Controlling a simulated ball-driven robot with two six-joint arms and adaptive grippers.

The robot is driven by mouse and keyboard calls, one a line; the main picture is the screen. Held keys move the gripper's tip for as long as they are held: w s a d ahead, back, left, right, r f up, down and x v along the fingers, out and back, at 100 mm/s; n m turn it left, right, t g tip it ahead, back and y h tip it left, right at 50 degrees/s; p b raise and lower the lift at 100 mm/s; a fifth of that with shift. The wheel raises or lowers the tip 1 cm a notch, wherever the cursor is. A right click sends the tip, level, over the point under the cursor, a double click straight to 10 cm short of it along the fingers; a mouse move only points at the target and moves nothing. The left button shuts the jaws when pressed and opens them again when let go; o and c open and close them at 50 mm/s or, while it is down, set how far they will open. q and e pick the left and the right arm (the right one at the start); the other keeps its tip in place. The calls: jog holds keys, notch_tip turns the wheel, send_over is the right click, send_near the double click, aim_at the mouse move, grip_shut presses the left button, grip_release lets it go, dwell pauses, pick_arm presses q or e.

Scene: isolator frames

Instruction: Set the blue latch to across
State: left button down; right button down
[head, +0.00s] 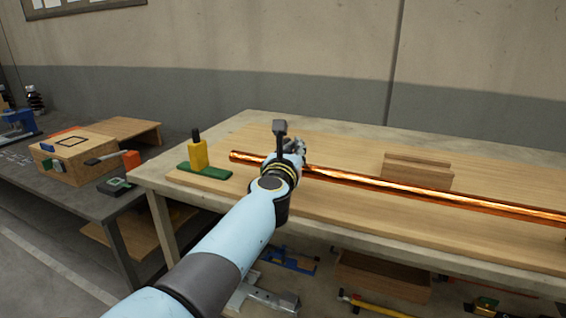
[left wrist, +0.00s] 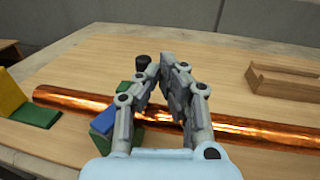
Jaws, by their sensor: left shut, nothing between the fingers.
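The blue latch (left wrist: 103,121) shows in the left wrist view as a blue block with green parts, just left of my gripper fingers and largely hidden behind them. A dark round knob (left wrist: 142,62) shows above the fingers; I cannot tell for sure that it belongs to the latch. In the head view my arm and gripper hide the latch. My left gripper (left wrist: 168,65) is shut and empty, over the copper bar; it also shows in the head view (head: 299,146). The latch's exact direction cannot be told. My right gripper is not in view.
A copper bar (head: 400,187) runs across the wooden board. A yellow latch (head: 198,155) with a black knob stands on a green base (head: 205,171) at the left. A wooden block (head: 418,172) lies behind the bar. A darker side table (head: 70,190) holds a wooden box (head: 78,160).

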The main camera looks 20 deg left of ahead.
pick_arm(q)
jog(key=shift+w+a+f, duration=0.1)
jog(key=shift+w+a, duration=0.2)
jog(key=shift+a, duration=0.05)
jog(key=shift+w+a, duration=0.3)
dwell(0.4)
jog(key=shift+s, duration=0.25)
jog(key=s, duration=0.7)
jog(key=shift+d, duration=0.45)
